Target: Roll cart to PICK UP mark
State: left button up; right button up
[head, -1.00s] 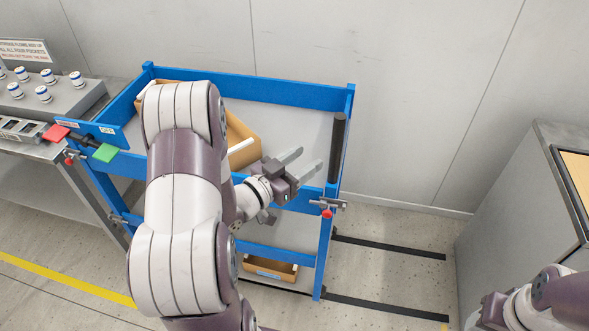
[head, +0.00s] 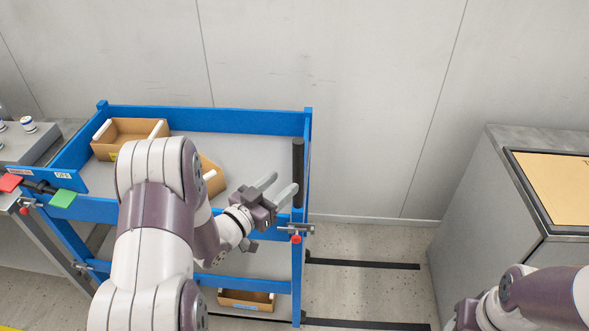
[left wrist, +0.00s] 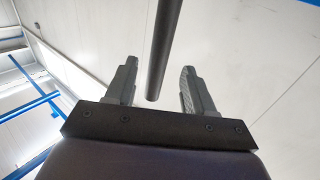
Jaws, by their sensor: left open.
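The blue cart (head: 210,119) stands against the back wall, with a grey top shelf and a lower shelf. Its black upright handle (head: 298,172) is at the right end. My left gripper (head: 281,189) is open just left of the handle, its fingers pointing toward it. In the left wrist view the handle (left wrist: 163,55) appears ahead, between the lines of the two open fingers (left wrist: 157,90); contact cannot be seen. My right arm is at the lower right; its fingertips are not clearly shown. No PICK UP lettering is readable.
Cardboard bins (head: 125,139) sit on the cart's top shelf, another (head: 245,299) below. A metal bench (head: 35,150) adjoins the cart's left. Black floor strips (head: 362,264) run right from the cart across clear floor to a grey cabinet (head: 470,190).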

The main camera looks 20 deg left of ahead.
aim_at(295, 170)
pick_arm(q)
jog(key=p+x, duration=0.1)
jog(key=x, duration=0.6)
jog(key=shift+w, duration=0.15)
grip_shut()
jog(key=shift+a+f+b, duration=0.2)
jog(key=shift+b, duration=0.2)
jog(key=shift+a+r, duration=0.15)
jog(key=shift+a, duration=0.05)
grip_release()
jog(key=shift+a, duration=0.1)
